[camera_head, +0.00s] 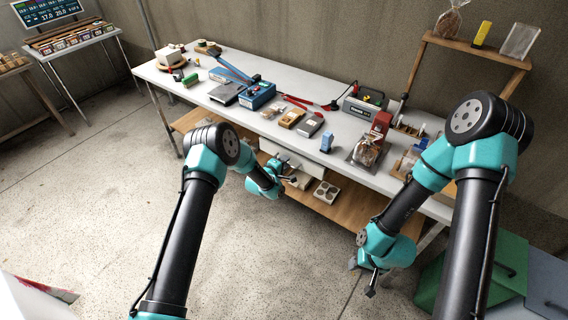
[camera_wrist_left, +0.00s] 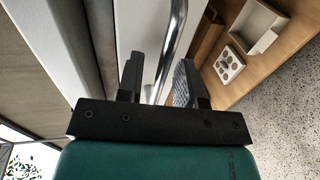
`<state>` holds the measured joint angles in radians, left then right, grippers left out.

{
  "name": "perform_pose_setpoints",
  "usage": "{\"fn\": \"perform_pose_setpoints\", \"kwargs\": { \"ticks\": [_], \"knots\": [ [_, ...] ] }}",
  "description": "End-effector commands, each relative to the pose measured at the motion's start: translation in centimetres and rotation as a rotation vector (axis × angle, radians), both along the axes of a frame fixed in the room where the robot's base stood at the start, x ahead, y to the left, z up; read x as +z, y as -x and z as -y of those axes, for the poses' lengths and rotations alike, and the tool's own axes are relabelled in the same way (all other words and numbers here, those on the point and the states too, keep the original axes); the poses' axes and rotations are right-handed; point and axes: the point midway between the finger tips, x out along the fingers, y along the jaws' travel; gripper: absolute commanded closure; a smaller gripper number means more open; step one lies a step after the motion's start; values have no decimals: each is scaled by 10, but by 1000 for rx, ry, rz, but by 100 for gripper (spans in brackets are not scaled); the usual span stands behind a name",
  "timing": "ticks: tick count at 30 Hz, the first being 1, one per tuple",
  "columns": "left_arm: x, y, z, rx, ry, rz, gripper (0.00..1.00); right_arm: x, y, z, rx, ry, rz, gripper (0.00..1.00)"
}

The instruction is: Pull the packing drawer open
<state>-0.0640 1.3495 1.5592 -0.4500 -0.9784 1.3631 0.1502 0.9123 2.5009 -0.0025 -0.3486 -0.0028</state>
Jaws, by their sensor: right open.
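The packing drawer (camera_head: 297,160) is a pale front under the long table's edge. In the left wrist view its pale front (camera_wrist_left: 138,28) runs behind a shiny metal bar handle (camera_wrist_left: 172,45). My left gripper (camera_head: 286,184) is at the drawer, partly hidden by its own wrist in the head view. In the left wrist view its two fingers (camera_wrist_left: 158,82) stand apart, on either side of the handle, with some gap showing. My right gripper (camera_head: 362,278) hangs open and empty, low in front of the table, away from the drawer.
The white table (camera_head: 225,112) carries a blue box (camera_head: 257,95), a bagged loaf (camera_head: 367,152) and other goods. A wooden lower shelf (camera_head: 345,203) holds a muffin tray (camera_head: 327,192), also in the left wrist view (camera_wrist_left: 229,65). The floor at left is clear.

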Motion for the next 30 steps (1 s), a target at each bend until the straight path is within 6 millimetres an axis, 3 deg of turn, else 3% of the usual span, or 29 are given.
{"fn": "perform_pose_setpoints", "kwargs": {
  "ticks": [7,18,30],
  "knots": [
    [0,-1,0,0,0,0,66,0,0,0,0,0,0,57],
    [0,0,0,0,0,0,100,0,0,0,0,0,0,57],
    [0,0,0,0,0,0,100,0,0,0,0,0,0,57]
  ]
}}
